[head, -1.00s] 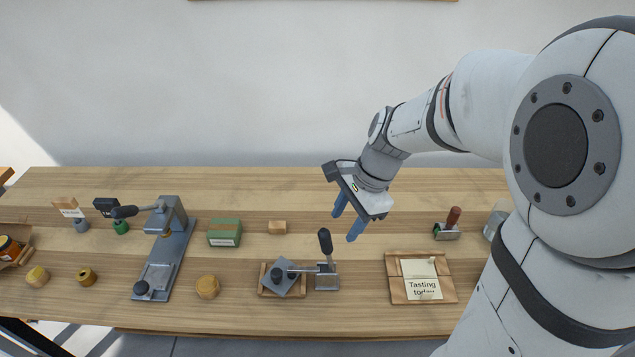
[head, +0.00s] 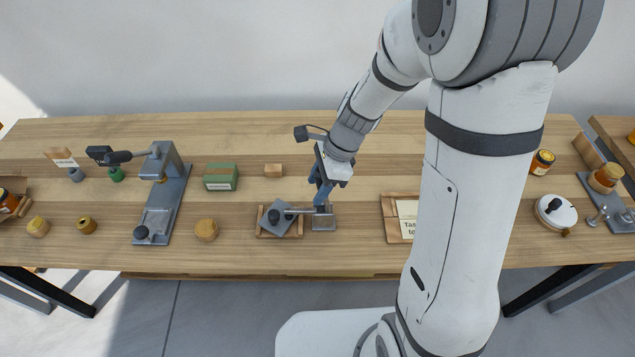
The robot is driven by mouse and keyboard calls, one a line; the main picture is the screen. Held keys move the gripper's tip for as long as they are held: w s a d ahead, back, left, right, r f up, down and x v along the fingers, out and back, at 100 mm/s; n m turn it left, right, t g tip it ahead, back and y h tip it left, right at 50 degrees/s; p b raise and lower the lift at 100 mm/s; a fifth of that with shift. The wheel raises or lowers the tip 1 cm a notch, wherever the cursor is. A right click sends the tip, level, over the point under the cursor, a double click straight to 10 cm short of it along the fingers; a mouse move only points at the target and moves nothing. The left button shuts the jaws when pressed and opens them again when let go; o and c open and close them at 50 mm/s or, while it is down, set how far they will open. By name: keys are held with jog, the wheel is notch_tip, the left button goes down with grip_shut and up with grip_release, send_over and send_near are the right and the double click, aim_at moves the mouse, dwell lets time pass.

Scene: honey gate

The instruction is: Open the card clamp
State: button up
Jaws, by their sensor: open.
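The toggle clamp (head: 322,224) stands on the bench, its metal base beside a small wooden tray (head: 262,235). Its arm reaches left over a grey square plate (head: 276,222) lying turned in the tray. My gripper (head: 321,199) is directly above the clamp, blue fingers pointing down at its black handle. The fingers hide most of the handle; whether they touch it I cannot tell. The gripper is open. A card (head: 407,210) with writing lies on a wooden board to the right, partly hidden by my arm.
A larger lever press (head: 165,195) stands to the left, with a green box (head: 220,176), a wooden block (head: 273,170) and a round wooden piece (head: 206,229) between. A white round lidded pot (head: 555,212) and a jar (head: 542,162) are at right.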

grip_shut()
dwell(0.5)
